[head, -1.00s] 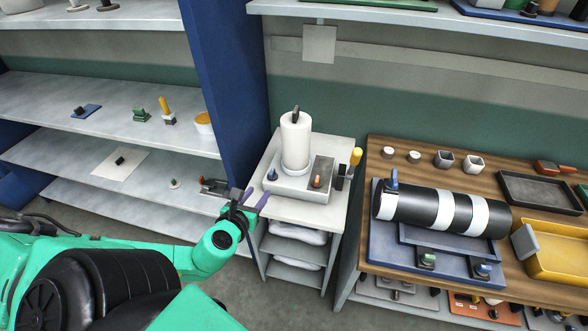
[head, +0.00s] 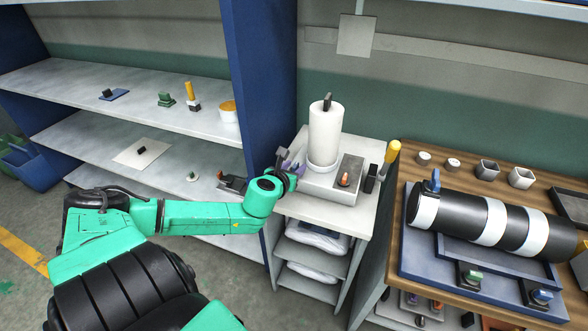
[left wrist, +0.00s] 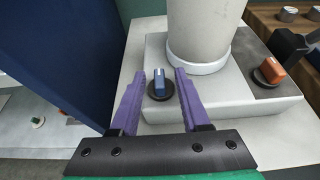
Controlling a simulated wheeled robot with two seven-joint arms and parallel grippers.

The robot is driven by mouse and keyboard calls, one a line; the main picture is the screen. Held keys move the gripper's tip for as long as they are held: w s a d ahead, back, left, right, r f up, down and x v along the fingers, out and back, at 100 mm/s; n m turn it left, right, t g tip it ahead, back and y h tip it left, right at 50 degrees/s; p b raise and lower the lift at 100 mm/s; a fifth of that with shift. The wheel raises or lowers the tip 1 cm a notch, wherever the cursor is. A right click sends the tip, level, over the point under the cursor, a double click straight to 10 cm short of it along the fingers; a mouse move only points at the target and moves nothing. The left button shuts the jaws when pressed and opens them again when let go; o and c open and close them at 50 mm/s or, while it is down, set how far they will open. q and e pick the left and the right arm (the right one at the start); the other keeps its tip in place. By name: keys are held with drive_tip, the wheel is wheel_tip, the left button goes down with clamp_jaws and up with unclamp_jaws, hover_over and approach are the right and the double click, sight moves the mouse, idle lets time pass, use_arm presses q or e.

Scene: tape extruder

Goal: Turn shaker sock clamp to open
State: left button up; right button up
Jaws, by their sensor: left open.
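The shaker is a white cylinder (head: 325,135) in a white collar on a pale grey base (head: 318,186); it also shows in the left wrist view (left wrist: 199,35). A blue knob (left wrist: 159,84) on a round black mount sits at the base's front left corner. It looks like the sock clamp, though no label shows. My left gripper (left wrist: 160,80) is open, its purple fingers on either side of the knob with gaps between. In the head view my left gripper (head: 288,167) hides the knob. My right gripper is out of view.
An orange knob (left wrist: 273,70) sits on a dark plate on the base, right of the cylinder. A yellow-handled lever (head: 391,155) stands to its right. A blue upright panel (head: 262,85) is close on the left. A wooden bench (head: 455,172) with a black-and-white roller stands right.

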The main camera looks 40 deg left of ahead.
use_arm(q)
clamp_jaws()
